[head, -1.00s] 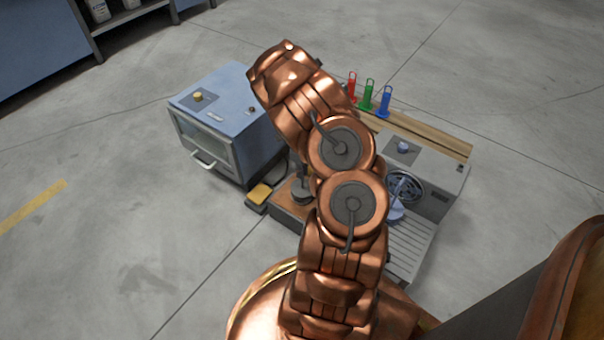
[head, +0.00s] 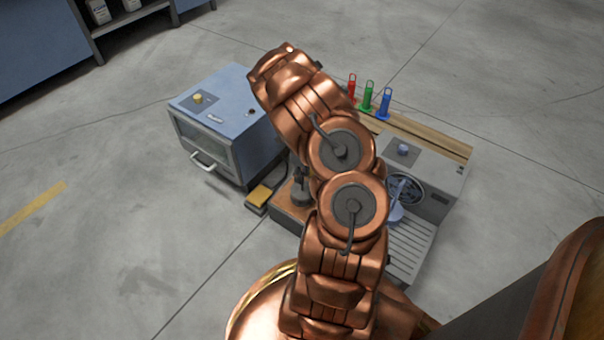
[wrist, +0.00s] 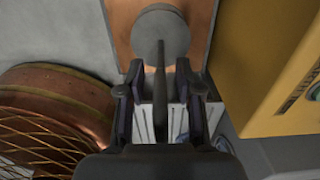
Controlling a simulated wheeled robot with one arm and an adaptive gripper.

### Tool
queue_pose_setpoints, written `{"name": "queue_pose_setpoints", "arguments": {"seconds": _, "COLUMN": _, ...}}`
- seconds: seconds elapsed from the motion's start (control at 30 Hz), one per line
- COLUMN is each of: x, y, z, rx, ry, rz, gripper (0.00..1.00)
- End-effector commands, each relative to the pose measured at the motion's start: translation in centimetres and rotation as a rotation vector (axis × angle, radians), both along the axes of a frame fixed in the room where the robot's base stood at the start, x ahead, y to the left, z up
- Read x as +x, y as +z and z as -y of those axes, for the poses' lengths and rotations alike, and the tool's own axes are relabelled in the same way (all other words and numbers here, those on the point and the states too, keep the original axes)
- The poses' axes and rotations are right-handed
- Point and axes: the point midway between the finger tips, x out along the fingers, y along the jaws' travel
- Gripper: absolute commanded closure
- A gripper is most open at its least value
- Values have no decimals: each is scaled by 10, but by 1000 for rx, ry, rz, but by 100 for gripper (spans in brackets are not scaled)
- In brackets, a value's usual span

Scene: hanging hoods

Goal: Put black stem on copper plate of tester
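The black stem (wrist: 160,75), with a round dark grey disc (wrist: 163,32) at its far end, shows in the wrist view. The disc shows against a copper-brown surface (wrist: 122,22). My gripper (wrist: 160,100) is open, with one finger on each side of the stem and a visible gap on both sides. In the head view the dark stem piece (head: 301,192) is partly visible at a brown block (head: 290,217); my arm hides the gripper. I cannot tell which surface is the tester's copper plate.
A yellow body (wrist: 280,70) stands close on the right in the wrist view. In the head view, a blue oven-like box (head: 225,125) and yellow pad (head: 259,195) are left; a grey machine (head: 435,175) is right. Red, green and blue holders (head: 367,97) stand behind.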

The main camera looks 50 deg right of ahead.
Motion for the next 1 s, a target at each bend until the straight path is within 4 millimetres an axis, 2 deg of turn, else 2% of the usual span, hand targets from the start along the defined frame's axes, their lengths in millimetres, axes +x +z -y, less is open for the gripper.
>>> {"name": "queue_pose_setpoints", "arguments": {"seconds": 0.17, "x": 1, "y": 22, "z": 0, "rx": 0, "ry": 0, "rz": 1, "gripper": 65}}
{"name": "queue_pose_setpoints", "arguments": {"seconds": 0.4, "x": 1, "y": 70, "z": 1, "rx": -4, "ry": 1, "rz": 2, "gripper": 65}}
{"name": "queue_pose_setpoints", "arguments": {"seconds": 0.6, "x": 0, "y": 102, "z": 1, "rx": -2, "ry": -1, "rz": 2, "gripper": 65}}
{"name": "queue_pose_setpoints", "arguments": {"seconds": 0.87, "x": 0, "y": 122, "z": -1, "rx": -1, "ry": 7, "rz": -1, "gripper": 65}}
{"name": "queue_pose_setpoints", "arguments": {"seconds": 1.0, "x": 0, "y": 136, "z": -11, "rx": -2, "ry": 89, "rz": -10, "gripper": 65}}
